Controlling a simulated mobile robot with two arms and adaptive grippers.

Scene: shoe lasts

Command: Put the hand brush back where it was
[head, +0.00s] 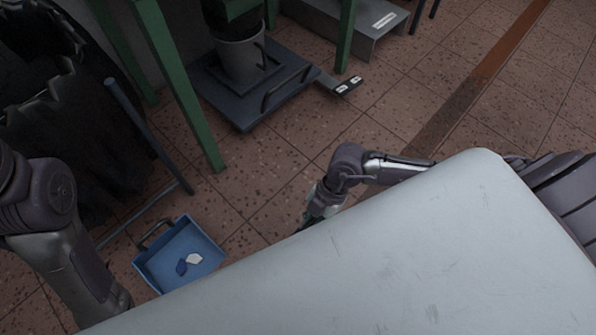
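I cannot make out a hand brush in the head view. A shallow blue pan or tray (211,238) with a dark handle lies on the floor at the lower left. A small white piece and a small dark blue piece lie in it. My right arm reaches down near the middle, and a dark part of my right gripper (306,223) shows at the edge of the pale surface in front, which hides the rest. Whether it is open or holds something is hidden. My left arm comes down at the left edge, and its gripper is out of sight.
A dark flat trolley or platform (243,113) carries a grey bucket (240,58) among green legs (186,95). A dark shaggy mass (85,130) and a blue-grey bar (146,135) stand at the left. A grey metal step (371,25) is at the back. Tiled floor (400,110) is clear in the middle.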

